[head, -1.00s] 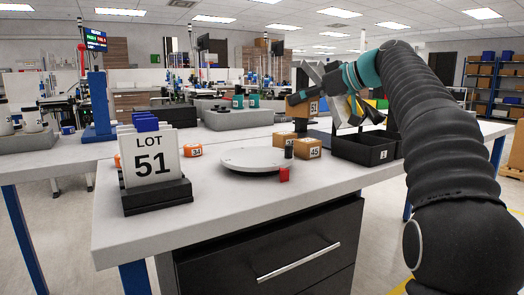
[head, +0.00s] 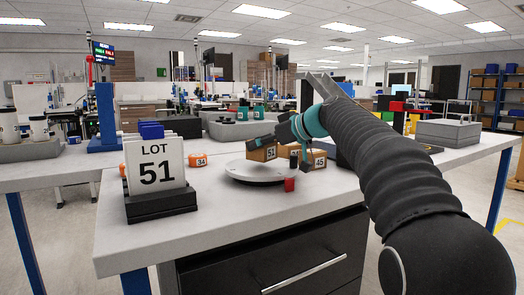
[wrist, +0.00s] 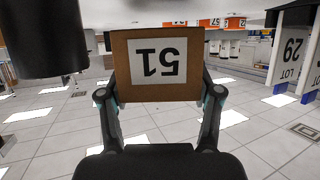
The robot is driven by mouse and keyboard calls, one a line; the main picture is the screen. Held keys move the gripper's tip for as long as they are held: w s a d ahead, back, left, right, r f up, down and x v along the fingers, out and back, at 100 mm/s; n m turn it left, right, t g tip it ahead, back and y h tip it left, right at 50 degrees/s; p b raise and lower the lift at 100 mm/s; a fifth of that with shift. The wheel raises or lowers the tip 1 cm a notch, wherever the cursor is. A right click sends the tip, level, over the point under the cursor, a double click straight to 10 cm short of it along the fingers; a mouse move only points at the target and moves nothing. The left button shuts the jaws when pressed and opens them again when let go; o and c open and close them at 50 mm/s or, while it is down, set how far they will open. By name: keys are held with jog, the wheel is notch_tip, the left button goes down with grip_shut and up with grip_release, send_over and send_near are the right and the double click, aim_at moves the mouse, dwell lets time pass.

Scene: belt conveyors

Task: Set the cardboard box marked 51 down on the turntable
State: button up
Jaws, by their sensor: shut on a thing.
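The cardboard box marked 51 (head: 262,154) is over the back part of the round pale turntable (head: 250,176). I cannot tell whether its underside touches the disc. My gripper (head: 276,143) reaches in from the right and is shut on the box. In the wrist view the box (wrist: 157,86) sits between the two fingers (wrist: 160,98), its number upside down. The turntable's right back edge is partly hidden by nearby things and my arm.
A LOT 51 card holder (head: 160,205) stands at the front left.

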jog(key=shift+f, duration=0.75)
jog(key=shift+f+b, duration=0.25)
jog(key=shift+b, duration=0.05)
jog(key=o, duration=1.2)
jog(key=shift+r, duration=0.1)
jog(key=shift+r, duration=0.15)
jog(key=v, duration=1.2)
jog(key=shift+b, duration=0.3)
jog(key=shift+s, duration=0.1)
